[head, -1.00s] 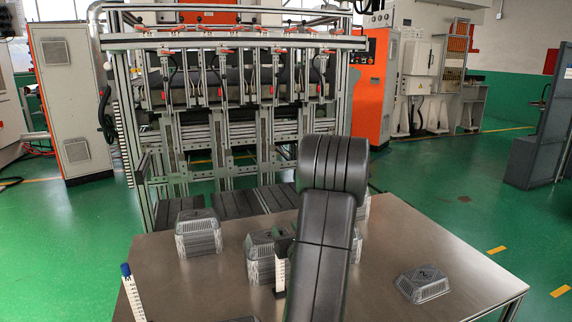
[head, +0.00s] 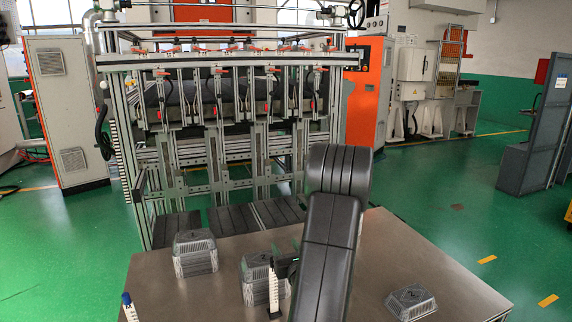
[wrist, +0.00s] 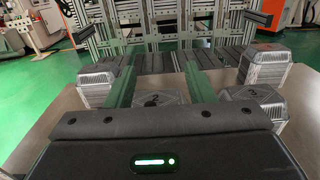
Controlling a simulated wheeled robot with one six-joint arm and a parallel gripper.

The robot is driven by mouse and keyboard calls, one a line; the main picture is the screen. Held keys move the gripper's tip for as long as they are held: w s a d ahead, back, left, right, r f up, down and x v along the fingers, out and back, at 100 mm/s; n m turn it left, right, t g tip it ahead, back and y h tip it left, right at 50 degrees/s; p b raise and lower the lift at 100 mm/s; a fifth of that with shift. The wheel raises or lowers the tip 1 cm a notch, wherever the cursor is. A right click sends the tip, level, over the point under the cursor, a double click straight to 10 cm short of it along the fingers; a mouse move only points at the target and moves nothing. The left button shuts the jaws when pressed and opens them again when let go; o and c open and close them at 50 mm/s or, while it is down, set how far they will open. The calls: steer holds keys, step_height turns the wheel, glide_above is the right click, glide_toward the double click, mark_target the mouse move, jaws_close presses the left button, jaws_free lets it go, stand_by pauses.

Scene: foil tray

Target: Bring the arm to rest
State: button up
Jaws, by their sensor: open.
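My gripper shows in the wrist view with its two fingers (wrist: 160,68) apart and nothing held between them. A foil tray top (wrist: 160,98) shows beyond and below the gap between the fingers; I cannot tell how far below. In the head view my dark arm rises at the right of centre and hides most of the gripper. Foil tray stacks stand on the metal table (head: 150,280): one at left (head: 195,255) and one in the middle (head: 256,281), partly covered by a marked white post (head: 273,288). A low foil tray (head: 411,301) lies apart at right.
A large framed machine (head: 225,130) with dark slats stands behind the table. Another marked post with a blue cap (head: 129,307) is at the front left. The table is clear between my arm and the right-hand tray. Green floor (head: 460,225) lies open at right.

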steer(key=shift+s+d+r+p, duration=0.35)
steer(key=shift+s+r+p, duration=0.15)
steer(key=shift+r+p, duration=0.4)
steer(key=shift+s+d+r+p, duration=0.35)
steer(key=shift+s+r+p, duration=0.2)
steer(key=shift+p, duration=0.55)
